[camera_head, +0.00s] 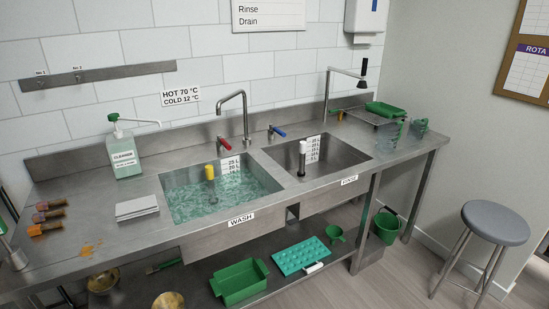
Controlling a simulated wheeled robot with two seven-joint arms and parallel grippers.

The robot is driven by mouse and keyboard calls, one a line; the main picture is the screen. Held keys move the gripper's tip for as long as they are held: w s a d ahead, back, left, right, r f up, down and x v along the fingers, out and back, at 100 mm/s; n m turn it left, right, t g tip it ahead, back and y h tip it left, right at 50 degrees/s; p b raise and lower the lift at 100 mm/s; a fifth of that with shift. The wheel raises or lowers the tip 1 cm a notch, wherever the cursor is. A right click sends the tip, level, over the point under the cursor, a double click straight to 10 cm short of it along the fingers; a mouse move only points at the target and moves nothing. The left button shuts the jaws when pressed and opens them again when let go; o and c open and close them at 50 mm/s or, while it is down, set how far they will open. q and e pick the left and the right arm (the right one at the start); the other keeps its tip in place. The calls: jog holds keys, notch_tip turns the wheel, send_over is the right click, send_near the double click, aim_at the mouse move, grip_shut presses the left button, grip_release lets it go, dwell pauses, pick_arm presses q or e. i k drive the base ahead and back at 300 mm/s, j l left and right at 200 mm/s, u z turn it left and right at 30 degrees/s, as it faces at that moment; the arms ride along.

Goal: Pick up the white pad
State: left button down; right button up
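A white pad (137,207) lies flat on the steel counter, left of the wash sink and in front of the cleaner bottle. It looks like a thin stack or folded block, and nothing touches it from above.
The wash sink (177,222) holds water and a yellow-topped piece; the rinse sink (350,158) is to its right. A cleaner pump bottle (125,158) stands behind the pad. Several brown and orange items (48,217) and an orange stain (88,248) are left of it.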

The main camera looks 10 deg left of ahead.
aim_at(129, 209)
jog(key=u, duration=1.35)
